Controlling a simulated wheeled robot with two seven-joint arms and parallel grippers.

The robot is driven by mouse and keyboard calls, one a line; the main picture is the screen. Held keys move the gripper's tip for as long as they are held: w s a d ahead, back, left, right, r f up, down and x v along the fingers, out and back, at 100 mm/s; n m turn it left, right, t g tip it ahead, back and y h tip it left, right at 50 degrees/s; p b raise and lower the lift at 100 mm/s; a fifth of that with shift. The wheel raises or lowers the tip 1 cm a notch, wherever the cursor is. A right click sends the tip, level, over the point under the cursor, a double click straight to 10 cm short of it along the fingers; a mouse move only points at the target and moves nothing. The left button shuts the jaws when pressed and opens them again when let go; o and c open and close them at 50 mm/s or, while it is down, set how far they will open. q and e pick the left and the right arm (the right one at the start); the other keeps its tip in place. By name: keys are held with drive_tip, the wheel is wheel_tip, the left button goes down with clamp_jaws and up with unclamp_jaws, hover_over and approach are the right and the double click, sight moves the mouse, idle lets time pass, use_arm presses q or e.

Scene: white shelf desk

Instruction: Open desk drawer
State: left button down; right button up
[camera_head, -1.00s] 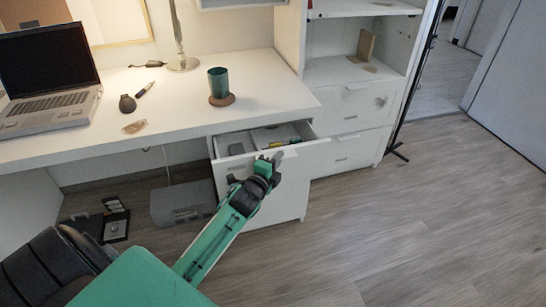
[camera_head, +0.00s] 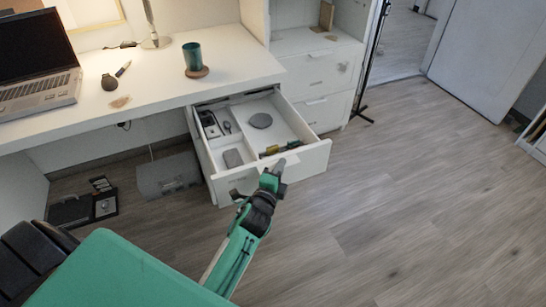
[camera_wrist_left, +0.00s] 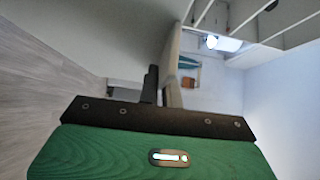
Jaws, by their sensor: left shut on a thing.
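The white desk drawer (camera_head: 308,161) is pulled well out from under the right end of the desk. Its inside shows a grey round item, a grey block, a dark device and small coloured items. My left gripper (camera_head: 272,174) is at the drawer's front panel, near the middle of its upper edge, and is shut on it. Its fingers hide the exact grip spot. The wrist view shows the fingers (camera_wrist_left: 160,88) close together against the pale drawer front. My right gripper is not in view.
The desk top (camera_head: 150,80) holds a laptop (camera_head: 38,60), a teal cup (camera_head: 192,58) on a coaster, and a lamp base. A white shelf unit (camera_head: 318,65) stands right of the desk. The wooden floor (camera_head: 420,180) is clear to the right.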

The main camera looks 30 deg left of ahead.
use_arm(q)
drive_tip(key=shift+s+d, duration=0.95)
drive_tip(key=shift+d, duration=0.15)
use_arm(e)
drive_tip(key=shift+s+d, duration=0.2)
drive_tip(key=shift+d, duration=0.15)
use_arm(q)
drive_tip(key=c, duration=1.6)
unclamp_jaws()
